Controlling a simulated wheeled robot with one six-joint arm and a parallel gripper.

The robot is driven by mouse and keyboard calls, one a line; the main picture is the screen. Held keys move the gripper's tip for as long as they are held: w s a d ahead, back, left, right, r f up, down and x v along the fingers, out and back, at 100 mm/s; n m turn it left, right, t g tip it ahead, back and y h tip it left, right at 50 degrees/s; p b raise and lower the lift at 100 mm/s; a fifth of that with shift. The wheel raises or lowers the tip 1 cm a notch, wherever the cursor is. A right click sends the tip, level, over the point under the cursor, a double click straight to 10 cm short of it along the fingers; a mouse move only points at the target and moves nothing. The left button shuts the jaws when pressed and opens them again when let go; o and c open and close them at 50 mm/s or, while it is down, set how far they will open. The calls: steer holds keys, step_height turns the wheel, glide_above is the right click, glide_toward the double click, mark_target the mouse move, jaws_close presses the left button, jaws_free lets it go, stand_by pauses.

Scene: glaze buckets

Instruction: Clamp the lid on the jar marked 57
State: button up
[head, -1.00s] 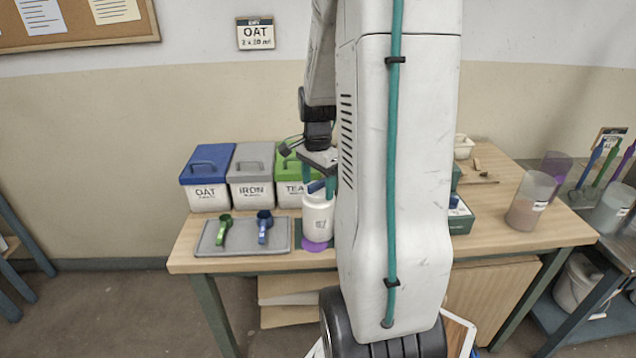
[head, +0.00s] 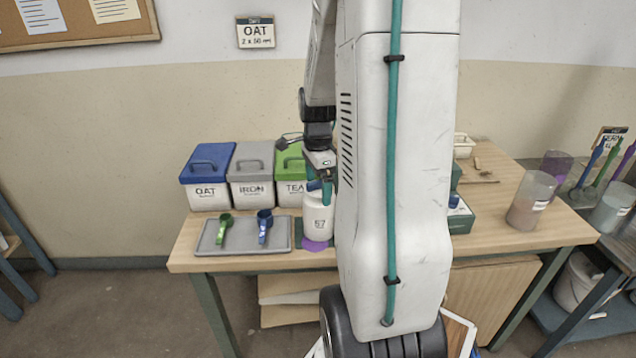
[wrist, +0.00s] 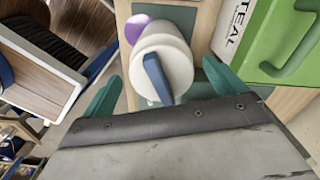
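The white jar marked 57 (head: 318,223) stands upright on the bench, partly behind my arm in the head view. In the wrist view its white lid (wrist: 178,62) is on top, with a blue lever (wrist: 158,80) across it. In the head view my gripper (head: 322,188) is just over the jar. I cannot tell whether a finger touches the lever.
The OAT bin (head: 207,180), IRON bin (head: 251,178) and green-lidded bin (head: 288,167) stand behind and left. A grey tray (head: 240,244) with green and blue scoops lies left of the jar. A purple disc (head: 315,246) lies by its base. A green box (head: 462,220) stands right.

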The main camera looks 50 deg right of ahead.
step_height(320, 180, up, 8)
steer(key=shift+f, duration=0.1)
stand_by(0.4)
steer(key=shift+n, duration=0.6)
steer(key=s+a+n, duration=0.2)
steer(key=n, duration=0.1)
steer(key=shift+a+f+g+y, duration=0.1)
steer(key=shift+f+g+y, duration=0.2)
steer(key=shift+f+g, duration=0.1)
steer(key=s+a+r+n, duration=0.2)
steer(key=a+n, duration=0.4)
steer(key=a, duration=0.3)
steer(key=s+a+r+n+t, duration=0.1)
steer(key=s+a+r+n, duration=0.2)
steer(key=s+a+n, duration=0.2)
steer(key=s+a+r+n+t, duration=0.1)
steer(key=s+a+r+n, duration=0.1)
steer(key=a+n, duration=0.7)
steer(key=s+a, duration=0.1)
steer(key=a, duration=0.3)
steer(key=shift+s+a+r, duration=0.25)
steer(key=shift+s+a, duration=0.1)
